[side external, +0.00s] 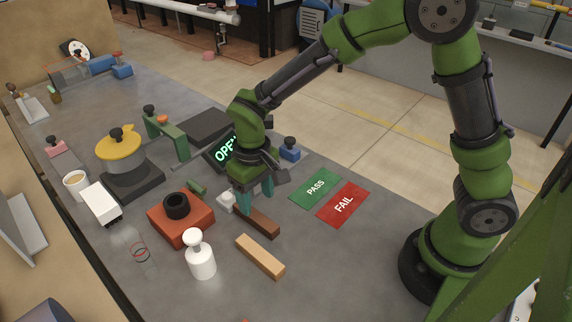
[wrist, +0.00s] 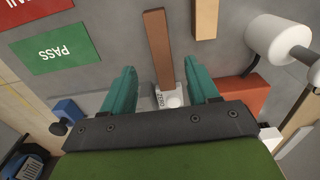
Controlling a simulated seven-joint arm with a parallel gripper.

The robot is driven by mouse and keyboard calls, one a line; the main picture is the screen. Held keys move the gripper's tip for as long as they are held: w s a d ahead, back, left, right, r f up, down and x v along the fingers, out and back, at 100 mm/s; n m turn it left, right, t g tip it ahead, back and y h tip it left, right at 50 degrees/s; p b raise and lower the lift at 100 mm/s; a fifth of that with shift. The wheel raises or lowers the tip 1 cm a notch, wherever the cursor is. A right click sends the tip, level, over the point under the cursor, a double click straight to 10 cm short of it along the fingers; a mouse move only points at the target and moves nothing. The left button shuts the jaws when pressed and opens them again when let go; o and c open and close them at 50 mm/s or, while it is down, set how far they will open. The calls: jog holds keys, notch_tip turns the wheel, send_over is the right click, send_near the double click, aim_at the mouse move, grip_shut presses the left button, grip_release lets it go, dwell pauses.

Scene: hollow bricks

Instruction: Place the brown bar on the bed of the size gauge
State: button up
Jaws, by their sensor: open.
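The brown bar (side external: 262,224) lies on the grey table below my gripper (side external: 256,197). In the wrist view the brown bar (wrist: 158,48) runs away from the open fingers of my gripper (wrist: 160,85), its near end lying between the teal fingertips. The fingers are apart and hold nothing. A small white block (side external: 226,201) sits by the bar's near end; the white block (wrist: 170,98) is marked ZERO in the wrist view. A dark display (side external: 224,151) reading OPEN stands behind my gripper and is partly covered by it. The gauge's bed cannot be made out clearly.
A light wooden bar (side external: 260,256) lies in front of the brown one. Green PASS (side external: 315,188) and red FAIL (side external: 343,204) cards lie right. The table's front right is clear.

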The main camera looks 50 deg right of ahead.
aim_at(255, 215)
jog(key=f, duration=0.5)
jog(key=shift+w+a+f, duration=0.1)
jog(key=shift+w+f, duration=0.25)
grip_shut()
